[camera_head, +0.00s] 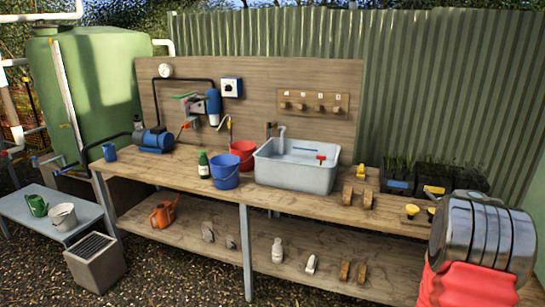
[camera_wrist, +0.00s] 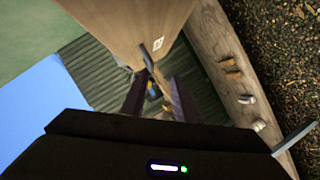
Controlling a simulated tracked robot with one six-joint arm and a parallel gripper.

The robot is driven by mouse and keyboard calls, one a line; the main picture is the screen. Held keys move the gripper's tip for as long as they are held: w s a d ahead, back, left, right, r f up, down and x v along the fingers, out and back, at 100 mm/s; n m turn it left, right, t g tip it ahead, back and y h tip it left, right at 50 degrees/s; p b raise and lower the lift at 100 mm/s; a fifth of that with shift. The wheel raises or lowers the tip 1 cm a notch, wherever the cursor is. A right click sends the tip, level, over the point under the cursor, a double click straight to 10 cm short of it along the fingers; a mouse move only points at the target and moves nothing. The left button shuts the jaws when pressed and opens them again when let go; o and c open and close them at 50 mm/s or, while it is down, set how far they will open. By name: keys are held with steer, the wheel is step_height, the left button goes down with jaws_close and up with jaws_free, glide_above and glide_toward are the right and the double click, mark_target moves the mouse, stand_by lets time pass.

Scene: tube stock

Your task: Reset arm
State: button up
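My gripper (camera_wrist: 159,80) shows in the wrist view as two dark fingers standing apart. I see nothing clamped between them; small blurred shapes appear in the gap, apparently farther off. The gripper cannot be made out in the head view. The wrist view is strongly tilted, with a wooden panel above the fingers and gravel at the right.
A wooden bench (camera_head: 128,172) carries a grey sink (camera_head: 295,178), a blue bucket (camera_head: 224,172), a red bucket (camera_head: 243,150), a green bottle (camera_head: 203,163) and a blue pump (camera_head: 155,140). Plant trays (camera_head: 435,178) stand at its right. A lower shelf (camera_head: 190,240) holds several small items.

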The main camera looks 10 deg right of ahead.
steer(key=s+a+f+m+g+y, duration=0.2)
steer(key=s+a+f+g+y, duration=0.15)
steer(key=f, duration=0.55)
steer(key=s+a+r+m+g+y, duration=0.1)
steer(key=a+r+m+g+y, duration=0.2)
steer(key=a, duration=0.5)
steer(key=s+a+r+n+y, duration=0.1)
steer(key=s+a+r, duration=0.2)
steer(key=a+r, duration=0.4)
steer(key=s+a+r+n+t+y, duration=0.1)
steer(key=s+a+r, duration=0.2)
steer(key=a+r, duration=0.4)
steer(key=s+a+r+n+y, duration=0.1)
steer(key=s+a+r, duration=0.3)
steer(key=r, duration=1.2)
steer(key=shift+a+r+t+y, duration=0.35)
steer(key=shift+a+y, duration=0.1)
steer(key=shift+a, duration=1.35)
steer(key=shift+f, duration=0.1)
